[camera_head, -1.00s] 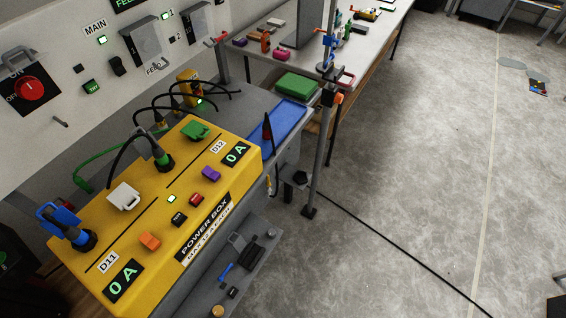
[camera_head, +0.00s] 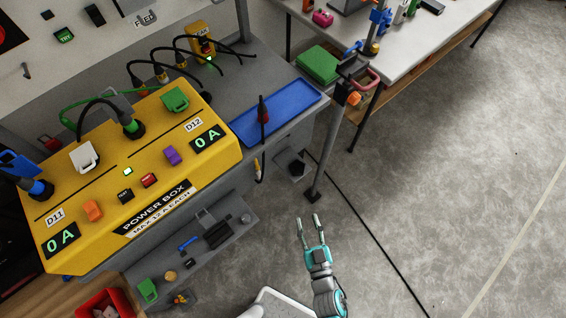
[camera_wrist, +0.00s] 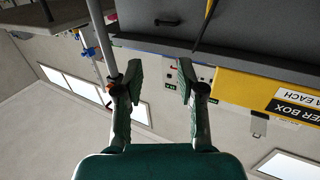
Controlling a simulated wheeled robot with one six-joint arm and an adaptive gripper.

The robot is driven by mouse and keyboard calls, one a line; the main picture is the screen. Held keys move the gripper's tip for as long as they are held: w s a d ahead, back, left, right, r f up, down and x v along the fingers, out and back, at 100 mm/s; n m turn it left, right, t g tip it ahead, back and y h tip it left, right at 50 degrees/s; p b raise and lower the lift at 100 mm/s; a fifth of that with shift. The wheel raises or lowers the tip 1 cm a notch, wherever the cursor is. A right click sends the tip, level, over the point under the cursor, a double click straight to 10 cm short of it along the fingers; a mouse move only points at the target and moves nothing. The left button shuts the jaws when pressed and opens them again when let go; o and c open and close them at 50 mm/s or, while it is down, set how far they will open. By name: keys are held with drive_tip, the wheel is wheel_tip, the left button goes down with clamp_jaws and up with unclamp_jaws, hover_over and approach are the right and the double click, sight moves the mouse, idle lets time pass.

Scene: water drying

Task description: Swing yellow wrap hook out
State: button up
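A small yellow piece with a black curved part (camera_head: 257,168) hangs at the bench's front edge, below the blue tray (camera_head: 278,112). It may be the yellow wrap hook, but it is too small to tell which way it is turned. My gripper (camera_head: 308,217) is over the floor, below and right of that piece and apart from it. Its two fingers are spread and empty. The wrist view shows the open fingers (camera_wrist: 160,76) with nothing between them; I cannot make out the hook there.
The yellow power box (camera_head: 140,165) stands left on the bench, with a grey shelf (camera_head: 225,235) below. A grey post (camera_head: 327,135) with an orange knob stands right of the tray. A black cable (camera_head: 365,228) runs over the floor. Open floor lies to the right.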

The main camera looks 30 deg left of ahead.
sight(257, 165)
drive_tip(key=w+a+n+g+y, duration=0.1)
drive_tip(key=w+a, duration=0.2)
drive_tip(key=a, duration=0.4)
drive_tip(key=w+a+f+n+g+y, duration=0.1)
drive_tip(key=w+a, duration=0.3)
drive_tip(key=a, duration=0.4)
drive_tip(key=w+a+f+n+g+y, duration=0.1)
drive_tip(key=w+a, duration=0.2)
drive_tip(key=a, duration=0.5)
drive_tip(key=shift+w+g+y, duration=0.25)
drive_tip(key=shift+g+y, duration=0.05)
clamp_jaws()
